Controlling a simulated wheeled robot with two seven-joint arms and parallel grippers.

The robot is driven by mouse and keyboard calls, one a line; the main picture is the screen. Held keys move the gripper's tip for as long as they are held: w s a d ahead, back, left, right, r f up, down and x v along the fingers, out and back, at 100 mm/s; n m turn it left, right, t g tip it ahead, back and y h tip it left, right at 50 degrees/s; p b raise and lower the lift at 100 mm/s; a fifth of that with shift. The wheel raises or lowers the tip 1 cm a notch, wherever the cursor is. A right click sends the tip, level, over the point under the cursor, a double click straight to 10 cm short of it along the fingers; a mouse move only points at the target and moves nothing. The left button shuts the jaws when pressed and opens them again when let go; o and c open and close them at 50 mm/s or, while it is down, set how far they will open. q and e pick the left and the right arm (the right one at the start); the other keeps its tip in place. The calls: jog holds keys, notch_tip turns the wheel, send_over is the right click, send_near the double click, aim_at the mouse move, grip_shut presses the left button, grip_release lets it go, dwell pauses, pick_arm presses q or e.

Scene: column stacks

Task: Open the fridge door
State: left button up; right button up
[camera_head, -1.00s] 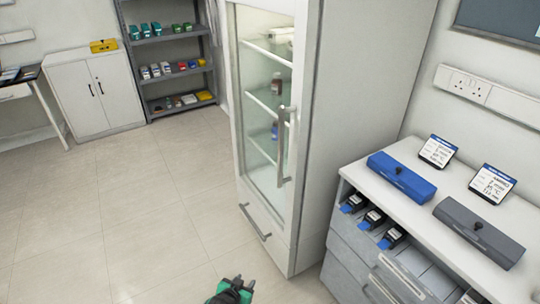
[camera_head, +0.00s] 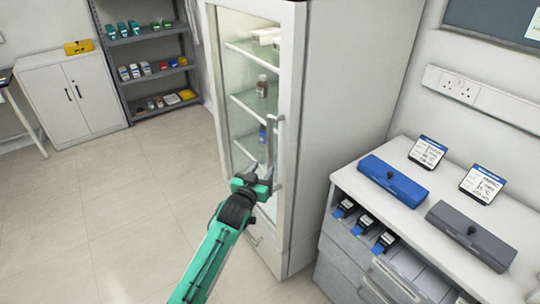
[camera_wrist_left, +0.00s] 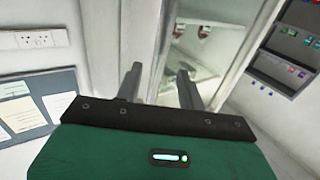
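The fridge (camera_head: 287,240) is a tall white cabinet with a glass-fronted door (camera_head: 241,125), which looks shut. A vertical grey bar handle (camera_head: 279,135) is on the right side of the door. My left gripper (camera_head: 260,172) is at the lower part of the handle, its fingers pointing up toward the door. In the left wrist view the two fingers (camera_wrist_left: 159,88) are apart, with the pale door frame (camera_wrist_left: 157,40) beyond them. I cannot tell whether the handle lies between them or whether they touch it. My right gripper is not in view.
A white counter (camera_head: 345,182) with a blue case (camera_head: 393,181) and a grey case (camera_head: 471,236) stands right of the fridge. A grey shelf (camera_head: 152,40) and white cabinet (camera_head: 72,100) stand at the back left. The floor (camera_head: 120,210) left of the fridge is clear.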

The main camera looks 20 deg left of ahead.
aim_at(269, 159)
pick_arm(q)
jog(key=w, duration=0.4)
jog(key=w+p, duration=0.1)
jog(key=w, duration=0.2)
jog(key=shift+w+d, duration=0.1)
jog(key=shift+d, duration=0.15)
jog(key=shift+c, duration=0.2)
grip_shut()
